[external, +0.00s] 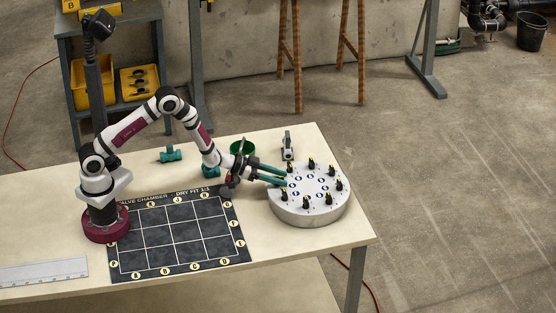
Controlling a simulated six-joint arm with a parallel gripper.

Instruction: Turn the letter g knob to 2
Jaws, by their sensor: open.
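A round grey-white dial unit (310,213) stands near the right end of the table. Several black knobs with yellow marks ring its top, with small dark labels inside the ring. The letters and numbers are too small to read, so I cannot tell which knob is g or where it points. My gripper (284,176) has two long teal fingers and is open. It reaches in from the left, with its fingertips at the left rim of the unit near the knobs there. I cannot tell whether they touch a knob.
A black gridded mat (180,236) lies left of the unit. A green cup (242,148), a grey-white tool (288,146) and a teal pipe fitting (171,154) stand behind. A ruler (42,273) lies front left. The table in front of the unit is clear.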

